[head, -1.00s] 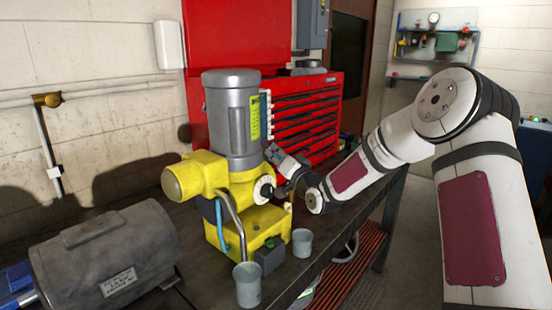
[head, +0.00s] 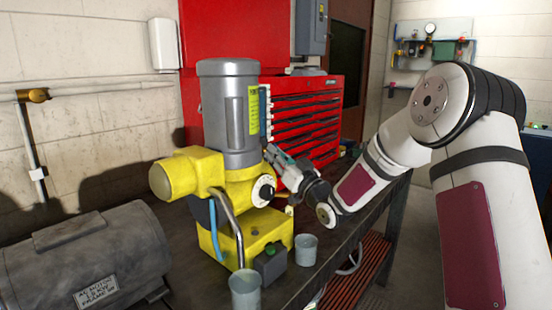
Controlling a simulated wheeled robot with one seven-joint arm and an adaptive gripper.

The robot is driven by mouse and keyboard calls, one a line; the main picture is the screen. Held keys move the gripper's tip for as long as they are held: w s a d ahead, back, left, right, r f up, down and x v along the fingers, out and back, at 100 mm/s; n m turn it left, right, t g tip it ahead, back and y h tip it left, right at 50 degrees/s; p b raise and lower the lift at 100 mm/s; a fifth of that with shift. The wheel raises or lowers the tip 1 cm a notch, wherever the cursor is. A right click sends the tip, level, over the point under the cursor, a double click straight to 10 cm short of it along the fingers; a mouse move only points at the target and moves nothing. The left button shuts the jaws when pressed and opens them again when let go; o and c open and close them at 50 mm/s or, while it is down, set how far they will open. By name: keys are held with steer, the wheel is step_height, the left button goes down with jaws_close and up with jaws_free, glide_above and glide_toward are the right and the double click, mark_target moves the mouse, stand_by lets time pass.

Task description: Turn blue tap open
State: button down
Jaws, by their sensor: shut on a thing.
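I cannot pick out a blue tap with certainty. The yellow pump unit (head: 180,175) with a grey motor (head: 228,105) on top stands on the dark bench. A blue hose (head: 214,228) runs down its front, beside a bent metal pipe. My gripper (head: 272,154) is at the right side of this unit, above its white round dial (head: 263,190). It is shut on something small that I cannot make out. Its fingers are small and dark in the picture, and their contact is unclear.
A large grey motor (head: 90,255) lies at the front left. Two cups (head: 306,250) stand before the pump. A red tool chest (head: 320,95) is behind it. A wall panel (head: 432,30) with gauges and pipes hangs at the back right, with open floor before it.

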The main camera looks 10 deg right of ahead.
steer(key=shift+d+f, duration=0.15)
steer(key=shift+d, duration=0.15)
steer(key=c, duration=1.7)
jaws_free()
steer(key=shift+w, duration=0.1)
steer(key=shift+o, duration=0.2)
steer(key=shift+a, duration=0.15)
